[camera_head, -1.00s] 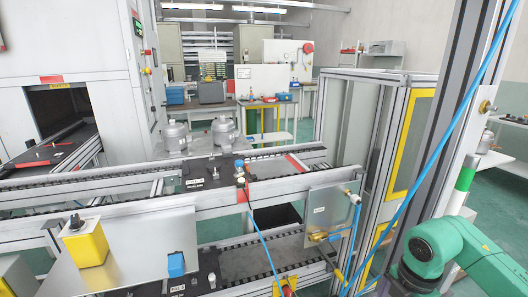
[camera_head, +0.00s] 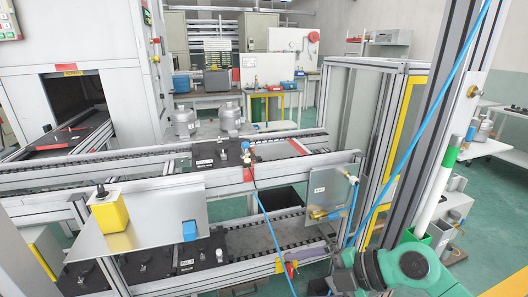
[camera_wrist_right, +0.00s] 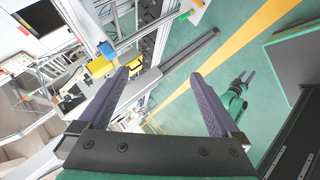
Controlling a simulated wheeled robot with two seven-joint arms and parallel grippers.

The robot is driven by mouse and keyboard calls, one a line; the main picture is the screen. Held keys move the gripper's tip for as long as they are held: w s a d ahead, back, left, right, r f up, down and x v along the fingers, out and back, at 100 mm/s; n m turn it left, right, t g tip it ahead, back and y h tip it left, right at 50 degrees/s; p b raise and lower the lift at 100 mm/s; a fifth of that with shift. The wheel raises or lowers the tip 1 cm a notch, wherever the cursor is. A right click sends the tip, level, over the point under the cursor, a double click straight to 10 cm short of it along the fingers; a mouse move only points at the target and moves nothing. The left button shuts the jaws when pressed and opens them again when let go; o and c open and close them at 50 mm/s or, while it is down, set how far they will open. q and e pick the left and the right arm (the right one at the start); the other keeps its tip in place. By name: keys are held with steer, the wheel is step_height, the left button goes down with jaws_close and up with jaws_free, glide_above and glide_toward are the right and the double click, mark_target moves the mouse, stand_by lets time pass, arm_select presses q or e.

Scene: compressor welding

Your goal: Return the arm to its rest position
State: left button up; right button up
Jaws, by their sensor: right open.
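My right gripper (camera_wrist_right: 159,76) shows large in the right wrist view. Its two dark purple fingers are wide apart, with nothing between them. In the head view my green right arm (camera_head: 408,266) is at the bottom right, beside the aluminium frame post and in front of the conveyor. A small purple piece near the lower conveyor may be a finger of it; I cannot tell. My left gripper is not in the head view. A small green arm with dark prongs (camera_wrist_right: 240,92) shows at the right of the wrist view; I cannot tell whose it is.
A two-level conveyor (camera_head: 220,185) crosses the head view. Two grey compressor housings (camera_head: 229,116) stand behind it. A metal plate (camera_head: 160,218) carries a yellow button box (camera_head: 109,212). A frame post (camera_head: 420,130) and a blue hose (camera_head: 425,130) rise at the right. Green floor is free beyond.

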steer(key=w+a+r+m+t+y, duration=0.3)
steer(key=r+t+y, duration=0.25)
steer(key=r, duration=0.55)
steer(key=w+d+r+m+t+h, duration=0.3)
steer(key=d+m+t, duration=0.15)
steer(key=t, duration=0.25)
steer(key=d+f+m+h, duration=1.2)
steer(key=d+m+h, duration=0.3)
steer(key=d+m, duration=0.1)
steer(key=s+a+f+g+y, duration=0.2)
steer(key=s+a+f+g, duration=0.1)
steer(key=s+f+g, duration=1.3)
steer(key=s+f+t+p, duration=0.1)
steer(key=s+f, duration=0.1)
steer(key=f, duration=1)
steer(key=s+f+t+p, duration=0.1)
steer(key=s+f, duration=0.1)
steer(key=f, duration=1)
steer(key=s+d+f+g+p, duration=0.1)
steer(key=s+d+f+p, duration=0.1)
steer(key=s+f, duration=1.1)
steer(key=s+d, duration=0.1)
steer(key=s, duration=0.2)
steer(key=shift+s+d+f, duration=0.15)
steer(key=shift+s+f, duration=0.1)
